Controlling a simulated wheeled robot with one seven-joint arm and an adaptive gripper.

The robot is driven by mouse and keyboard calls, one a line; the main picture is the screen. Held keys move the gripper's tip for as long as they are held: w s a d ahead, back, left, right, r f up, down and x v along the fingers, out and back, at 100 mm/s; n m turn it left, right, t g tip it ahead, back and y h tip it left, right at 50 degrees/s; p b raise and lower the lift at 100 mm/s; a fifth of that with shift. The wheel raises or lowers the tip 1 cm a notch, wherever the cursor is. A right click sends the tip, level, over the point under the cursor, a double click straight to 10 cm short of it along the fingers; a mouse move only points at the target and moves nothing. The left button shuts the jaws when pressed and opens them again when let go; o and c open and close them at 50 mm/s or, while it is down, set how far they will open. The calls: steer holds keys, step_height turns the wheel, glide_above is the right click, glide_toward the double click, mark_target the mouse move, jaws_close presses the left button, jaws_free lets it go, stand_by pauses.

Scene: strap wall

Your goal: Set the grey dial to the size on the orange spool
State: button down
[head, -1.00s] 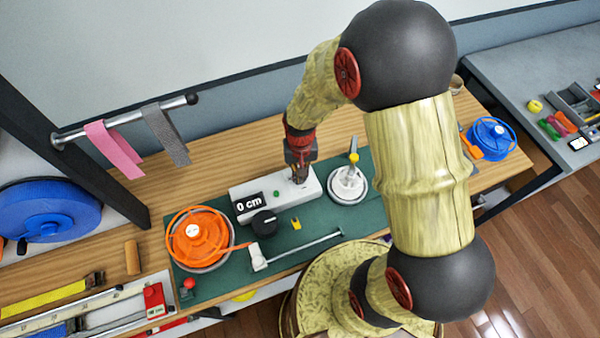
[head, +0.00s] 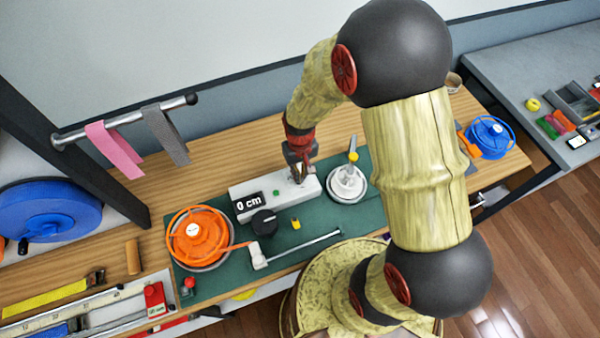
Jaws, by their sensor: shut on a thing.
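A white box (head: 312,188) lies on the green mat. Its black display (head: 249,203) reads "0 cm". My gripper (head: 299,176) points down at the right end of the box top and is shut on a small part there. That part looks like the grey dial, but the fingers hide most of it. A dark round knob (head: 264,222) with a light pointer line sits at the front of the box, apart from my gripper. The orange spool (head: 207,235) lies at the mat's left end. Its white centre label is too small to read.
A white spool (head: 347,183) with a yellow-tipped part stands close right of the box. A metal rod with a white end block (head: 257,255) and a small yellow piece (head: 295,223) lie in front. Pink (head: 115,150) and grey straps hang from a rail at left.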

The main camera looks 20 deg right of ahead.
steer(key=c, duration=1.9)
jaws_free()
step_height(320, 180, up, 12)
